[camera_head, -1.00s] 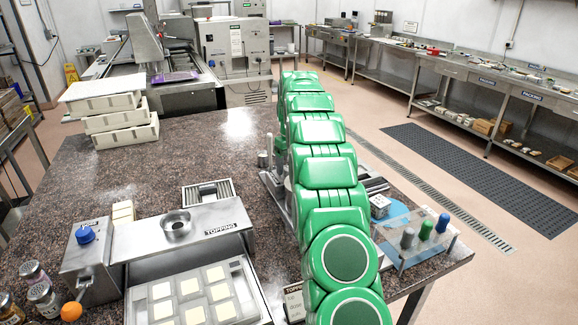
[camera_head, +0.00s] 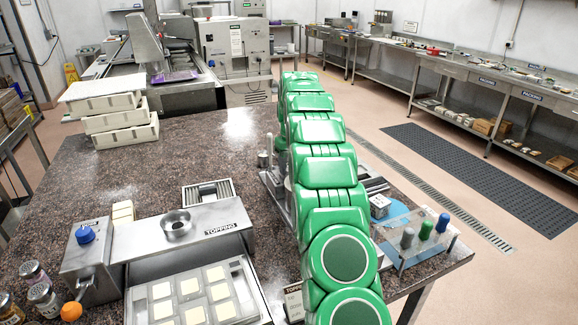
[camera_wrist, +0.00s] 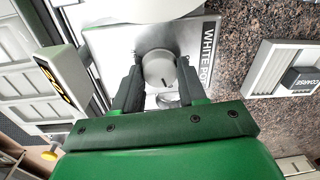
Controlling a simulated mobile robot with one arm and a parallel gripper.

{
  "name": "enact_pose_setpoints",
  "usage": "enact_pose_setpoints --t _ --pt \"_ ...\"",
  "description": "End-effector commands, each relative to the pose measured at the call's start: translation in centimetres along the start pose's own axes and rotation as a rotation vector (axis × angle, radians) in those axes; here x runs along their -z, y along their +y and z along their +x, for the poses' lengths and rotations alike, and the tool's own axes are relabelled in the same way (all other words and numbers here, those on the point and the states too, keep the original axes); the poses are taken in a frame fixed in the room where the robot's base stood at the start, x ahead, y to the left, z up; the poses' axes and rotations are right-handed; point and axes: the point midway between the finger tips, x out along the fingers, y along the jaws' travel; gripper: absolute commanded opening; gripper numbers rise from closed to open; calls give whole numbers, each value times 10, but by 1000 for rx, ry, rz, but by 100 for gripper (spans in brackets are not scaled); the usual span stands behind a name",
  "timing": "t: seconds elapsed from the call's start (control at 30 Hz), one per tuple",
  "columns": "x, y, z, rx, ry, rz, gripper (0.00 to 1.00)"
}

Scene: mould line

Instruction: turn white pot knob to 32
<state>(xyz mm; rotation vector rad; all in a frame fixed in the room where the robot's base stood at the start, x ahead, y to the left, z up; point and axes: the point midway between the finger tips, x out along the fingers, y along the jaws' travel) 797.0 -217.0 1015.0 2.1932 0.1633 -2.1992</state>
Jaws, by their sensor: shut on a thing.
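The white pot knob (camera_wrist: 158,70) is a round, pale grey knob with a dark pointer mark, on a metal panel labelled "WHITE POT" (camera_wrist: 210,50) in the wrist view. My gripper (camera_wrist: 158,85) has its two dark fingers closed on either side of the knob. No scale numbers are readable around the knob, so its setting cannot be told. In the head view my green arm hides the gripper and the knob.
A dark speckled worktop (camera_head: 130,170) carries the metal topping station (camera_head: 180,240), with a mould tray of pale squares in front. White crates (camera_head: 118,110) are stacked at the far left. In the wrist view a framed unit marked "COARSE" (camera_wrist: 285,70) lies to the right.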

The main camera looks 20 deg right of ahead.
Motion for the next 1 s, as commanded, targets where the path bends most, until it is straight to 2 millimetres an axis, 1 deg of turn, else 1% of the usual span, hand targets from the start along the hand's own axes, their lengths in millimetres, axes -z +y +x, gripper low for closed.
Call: enact_pose_setpoints --t 0.27,1.0 --pt "0 -1 -1 0 10 184 11" --pt "-2 0 0 0 44 872 11"
